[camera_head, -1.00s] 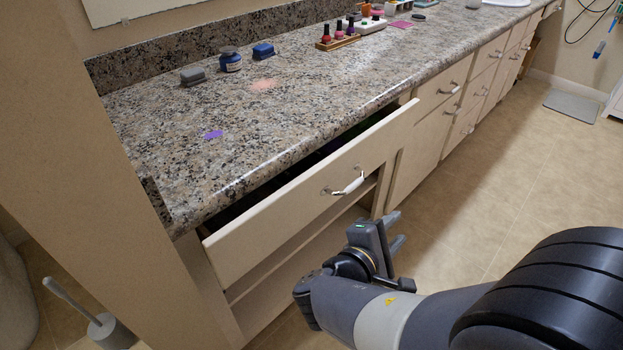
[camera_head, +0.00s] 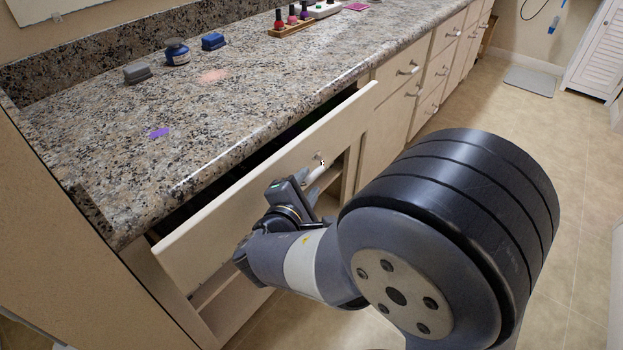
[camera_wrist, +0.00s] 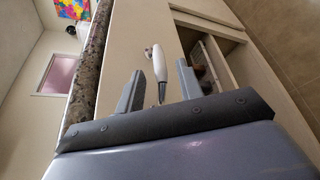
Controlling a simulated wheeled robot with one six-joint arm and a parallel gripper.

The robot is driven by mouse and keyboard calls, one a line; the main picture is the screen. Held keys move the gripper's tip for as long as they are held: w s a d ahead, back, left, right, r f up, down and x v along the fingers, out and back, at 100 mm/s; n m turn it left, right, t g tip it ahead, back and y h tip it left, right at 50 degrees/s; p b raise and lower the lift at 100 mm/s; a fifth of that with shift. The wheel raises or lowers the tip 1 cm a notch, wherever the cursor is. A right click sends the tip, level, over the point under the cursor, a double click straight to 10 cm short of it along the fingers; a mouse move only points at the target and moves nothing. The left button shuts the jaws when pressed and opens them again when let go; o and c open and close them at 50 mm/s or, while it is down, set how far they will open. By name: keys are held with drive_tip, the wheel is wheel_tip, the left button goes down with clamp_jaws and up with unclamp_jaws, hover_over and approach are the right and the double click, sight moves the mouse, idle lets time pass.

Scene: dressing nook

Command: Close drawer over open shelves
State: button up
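The drawer (camera_head: 232,205) over the open shelves stands pulled out, with a dark gap between its front and the countertop. Its front is cream, with a white and metal handle (camera_head: 316,169). In the wrist view the handle (camera_wrist: 159,66) points between the fingers. My gripper (camera_head: 313,184) is close in front of the drawer front at the handle. In the wrist view my gripper (camera_wrist: 160,88) has its two fingers apart, on either side of the handle's line. I cannot tell whether a finger touches it. The open shelves (camera_head: 230,297) are below, partly hidden by my arm.
The speckled granite countertop (camera_head: 225,110) overhangs the drawer. It carries a grey block (camera_head: 138,72), a blue jar (camera_head: 176,52), a blue block (camera_head: 213,41) and a nail polish rack (camera_head: 292,26). More closed drawers (camera_head: 440,65) run to the right.

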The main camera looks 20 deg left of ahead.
sight(310, 181)
drive_tip(key=shift+b+x, duration=0.35)
drive_tip(key=shift+x, duration=1.75)
drive_tip(key=shift+c, duration=0.2)
clamp_jaws()
